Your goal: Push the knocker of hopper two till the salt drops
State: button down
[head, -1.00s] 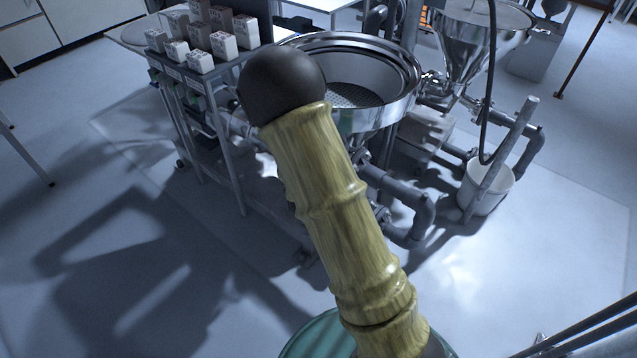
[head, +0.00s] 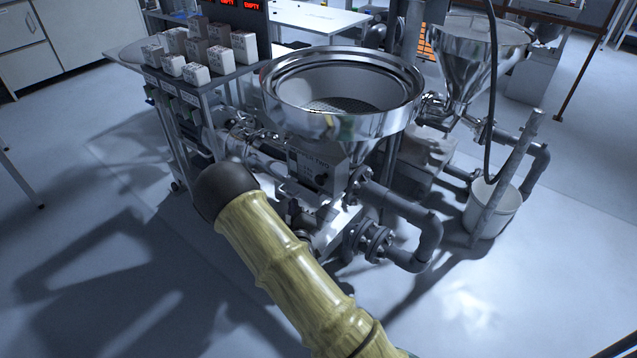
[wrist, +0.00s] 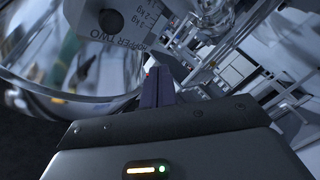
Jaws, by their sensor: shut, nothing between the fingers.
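Hopper two (head: 395,115) is a wide shiny steel bowl in the middle of the head view. Its dark plate (head: 305,165), lettered "HOPPER TWO", sits under the front rim; the plate also shows upside down at the top of the wrist view (wrist: 132,28). A dark round knob (wrist: 110,21) is on the plate; I cannot tell whether it is the knocker. My gripper (wrist: 157,82) is shut and empty in the wrist view, its fingertips just beyond the plate's lower edge in that picture. I cannot tell whether they touch anything. No falling salt shows.
A rack (head: 205,105) with several small boxes stands left of the hopper, under red "EMPTY" displays (head: 240,3). A second steel hopper (head: 470,60) and a white bucket (head: 492,210) stand right. Grey pipes (head: 425,235) run below. The floor at left is open.

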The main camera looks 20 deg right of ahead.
aim_at(317, 181)
jog(key=w+d, duration=0.5)
jog(key=d, duration=0.1)
jog(key=shift+d, duration=0.35)
jog(key=shift+d, duration=0.1)
dwell(1.8)
jog(key=shift+w+d, duration=0.2)
jog(key=shift+d, duration=0.1)
jog(key=shift+w+d, duration=0.45)
jog(key=shift+d, duration=0.2)
dwell(1.3)
dwell(0.3)
jog(key=shift+s+a, duration=0.75)
jog(key=shift+a, duration=0.25)
jog(key=shift+s+a+b, duration=0.15)
jog(key=shift+s+a, duration=0.6)
jog(key=shift+a, duration=0.3)
jog(key=shift+s+a+b, duration=0.15)
jog(key=shift+s+a, duration=0.55)
jog(key=shift+a, duration=0.3)
